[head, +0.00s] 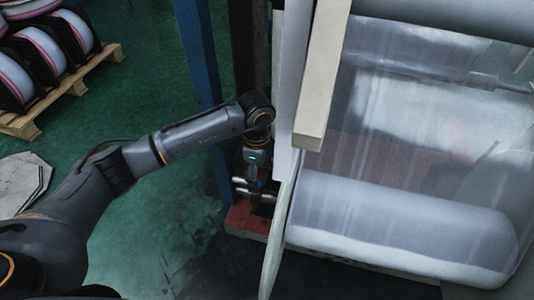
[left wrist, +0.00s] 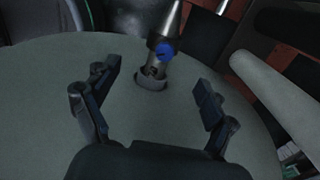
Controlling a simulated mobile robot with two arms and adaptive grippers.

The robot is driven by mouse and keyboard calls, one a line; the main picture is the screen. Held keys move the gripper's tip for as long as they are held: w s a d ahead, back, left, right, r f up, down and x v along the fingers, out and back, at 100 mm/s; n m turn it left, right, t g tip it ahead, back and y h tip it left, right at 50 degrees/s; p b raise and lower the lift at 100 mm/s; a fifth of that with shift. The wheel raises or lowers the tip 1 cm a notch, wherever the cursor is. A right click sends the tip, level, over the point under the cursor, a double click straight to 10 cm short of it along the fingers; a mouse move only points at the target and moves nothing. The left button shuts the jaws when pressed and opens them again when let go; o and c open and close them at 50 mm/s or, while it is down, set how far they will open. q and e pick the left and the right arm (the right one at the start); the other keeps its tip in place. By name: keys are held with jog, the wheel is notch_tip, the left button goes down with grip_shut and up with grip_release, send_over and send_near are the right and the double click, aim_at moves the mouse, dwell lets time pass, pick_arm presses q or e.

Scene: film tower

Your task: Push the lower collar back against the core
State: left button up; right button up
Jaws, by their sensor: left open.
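In the left wrist view a metal shaft with a tapered end (left wrist: 172,16) comes out of a large grey disc (left wrist: 60,110). A metal collar with a blue knob (left wrist: 165,50) sits around the shaft. A short darker stretch shows between collar and ring. My left gripper (left wrist: 154,77) is open, its fingers either side of the shaft and apart from it. In the head view my left gripper (head: 252,188) is beside the disc's edge (head: 279,235); the collar is hard to make out there.
A white film roll (head: 400,225) lies right of the disc. A pale beam (head: 322,75) stands above it. A blue post (head: 205,90) rises behind my left arm. A red base (head: 245,222) is below the gripper.

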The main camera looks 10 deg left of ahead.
aim_at(262, 193)
pick_arm(q)
jog(key=f+b, duration=0.1)
jog(key=f, duration=0.7)
jog(key=f+b, duration=0.1)
jog(key=f, duration=0.3)
jog(key=shift+w+d+f+b, duration=0.2)
jog(key=shift+d+f+b, duration=0.1)
jog(key=shift+d+f, duration=0.1)
jog(key=shift+f, duration=0.35)
pick_arm(e)
notch_tip(262, 193, up, 9)
jog(key=w, duration=0.2)
jog(key=shift+w+t, duration=0.3)
jog(key=shift+w, duration=0.05)
jog(key=shift+a, duration=0.1)
